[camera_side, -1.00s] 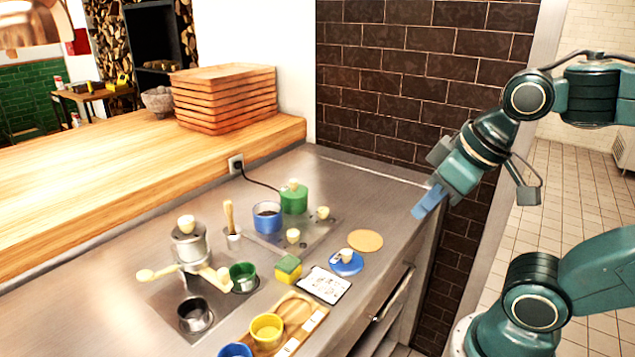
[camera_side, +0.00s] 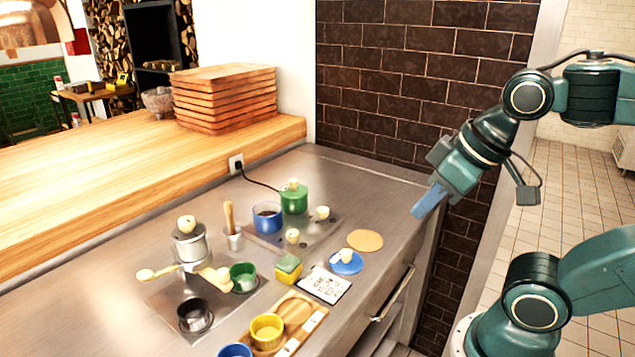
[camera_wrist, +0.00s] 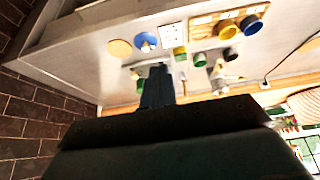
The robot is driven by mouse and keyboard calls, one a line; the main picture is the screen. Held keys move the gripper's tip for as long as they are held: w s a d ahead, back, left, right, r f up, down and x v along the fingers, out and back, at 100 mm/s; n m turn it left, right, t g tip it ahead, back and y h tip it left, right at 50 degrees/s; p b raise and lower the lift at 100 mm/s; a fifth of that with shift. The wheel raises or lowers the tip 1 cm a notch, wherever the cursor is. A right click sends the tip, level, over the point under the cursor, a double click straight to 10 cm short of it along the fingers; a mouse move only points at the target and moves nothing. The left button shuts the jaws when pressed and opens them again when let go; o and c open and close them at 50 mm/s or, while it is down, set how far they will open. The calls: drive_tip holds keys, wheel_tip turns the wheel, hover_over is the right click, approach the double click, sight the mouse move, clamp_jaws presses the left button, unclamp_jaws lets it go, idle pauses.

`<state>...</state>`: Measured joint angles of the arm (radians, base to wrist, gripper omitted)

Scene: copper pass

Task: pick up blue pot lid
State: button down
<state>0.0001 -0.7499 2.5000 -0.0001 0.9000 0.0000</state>
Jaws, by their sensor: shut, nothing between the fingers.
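The blue pot lid (camera_side: 346,263) lies flat on the steel counter with its pale round knob up. It also shows in the wrist view (camera_wrist: 145,40). The fingers are shut and empty. In the wrist view my gripper (camera_wrist: 157,75) points toward the counter, with the lid beyond the fingertips.
A round tan disc (camera_side: 365,241), a white card (camera_side: 325,285) and a green-and-yellow block (camera_side: 288,269) lie near the lid. A blue pot (camera_side: 267,217) and a green pot (camera_side: 294,199) stand behind. A yellow pot (camera_side: 267,330) sits on a wooden board. A brick wall (camera_side: 400,80) rises behind.

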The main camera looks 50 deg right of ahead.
idle(0.4)
drive_tip(key=c, duration=1.2)
unclamp_jaws()
drive_tip(key=w+d+f+m+y, duration=0.1)
drive_tip(key=w+d+f+m, duration=0.1)
drive_tip(key=m, duration=0.7)
drive_tip(key=w+d+f+m+g+y, duration=0.1)
drive_tip(key=w+d+f+m, duration=0.2)
drive_tip(key=w+m, duration=0.3)
drive_tip(key=w+d+f+m+g+y, duration=0.1)
drive_tip(key=w+d+m, duration=0.3)
drive_tip(key=m, duration=0.8)
drive_tip(key=shift+w+d+f, duration=0.1)
drive_tip(key=shift+d+f, duration=0.2)
drive_tip(key=shift+f, duration=0.5)
drive_tip(key=shift+f, duration=0.1)
hover_over(348, 251)
drive_tip(key=s+d, duration=0.2)
drive_tip(key=shift+w+a+f, duration=0.1)
drive_tip(key=shift+f, duration=1.85)
drive_tip(key=shift+w+a+f, duration=0.1)
drive_tip(key=shift+f, duration=1.85)
